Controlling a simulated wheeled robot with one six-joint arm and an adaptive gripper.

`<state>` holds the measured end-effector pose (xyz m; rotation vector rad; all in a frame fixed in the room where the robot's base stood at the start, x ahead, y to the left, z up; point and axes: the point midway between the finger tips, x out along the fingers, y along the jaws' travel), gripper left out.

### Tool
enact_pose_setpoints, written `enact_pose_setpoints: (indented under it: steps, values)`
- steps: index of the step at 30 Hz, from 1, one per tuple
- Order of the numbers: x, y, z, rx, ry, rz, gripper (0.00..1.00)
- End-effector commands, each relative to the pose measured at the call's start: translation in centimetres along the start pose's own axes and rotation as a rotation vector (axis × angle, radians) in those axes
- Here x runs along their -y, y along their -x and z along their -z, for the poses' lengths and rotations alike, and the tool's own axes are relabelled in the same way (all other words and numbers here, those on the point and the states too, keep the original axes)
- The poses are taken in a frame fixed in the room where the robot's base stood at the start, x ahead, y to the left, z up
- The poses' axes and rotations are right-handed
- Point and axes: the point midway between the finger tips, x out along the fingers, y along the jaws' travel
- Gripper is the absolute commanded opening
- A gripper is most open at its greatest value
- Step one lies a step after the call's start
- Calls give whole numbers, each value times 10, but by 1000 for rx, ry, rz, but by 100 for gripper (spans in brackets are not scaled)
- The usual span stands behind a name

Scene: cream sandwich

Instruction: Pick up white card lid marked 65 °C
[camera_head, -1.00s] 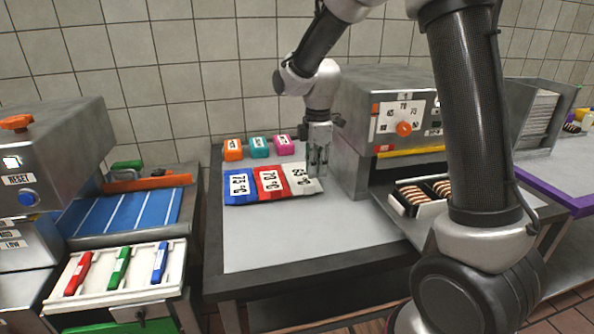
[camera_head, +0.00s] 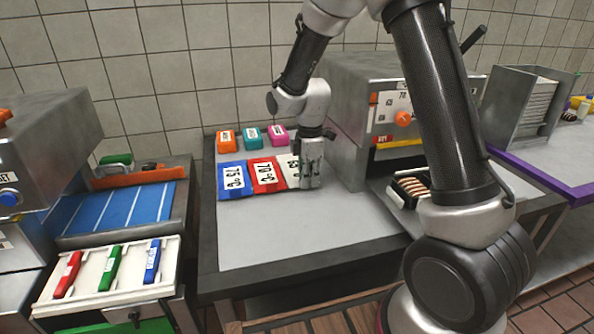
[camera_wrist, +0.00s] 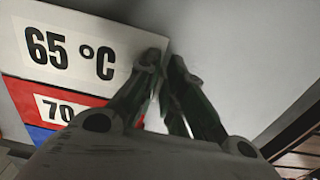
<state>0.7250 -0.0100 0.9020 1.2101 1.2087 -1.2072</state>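The white card lid marked 65 °C (camera_wrist: 72,47) fills the upper left of the wrist view. In the head view the white lid (camera_head: 289,172) lies at the right end of a row of cards, partly hidden by my gripper (camera_head: 310,178). My gripper is at its right edge, pointing down. In the wrist view my gripper's fingertips (camera_wrist: 165,60) are a narrow gap apart, and the lid's edge reaches in between them. I cannot tell whether they press on it.
The red 70 °C card (camera_head: 266,173) and blue 75 °C card (camera_head: 232,180) lie to the left. Orange, teal and pink blocks (camera_head: 252,137) stand behind. A grey machine with an orange knob (camera_head: 403,118) is close on the right. The table front (camera_head: 300,235) is clear.

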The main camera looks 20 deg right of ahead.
Motion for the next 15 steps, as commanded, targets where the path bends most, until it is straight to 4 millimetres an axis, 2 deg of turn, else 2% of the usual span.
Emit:
enact_pose_setpoints:
  steps: [2,3,4,15]
  values:
    - [0,0,0,0,0,0,8]
    - [0,0,0,0,0,0,1]
    - [0,0,0,0,0,0,0]
    - [0,2,0,0,0,0,0]
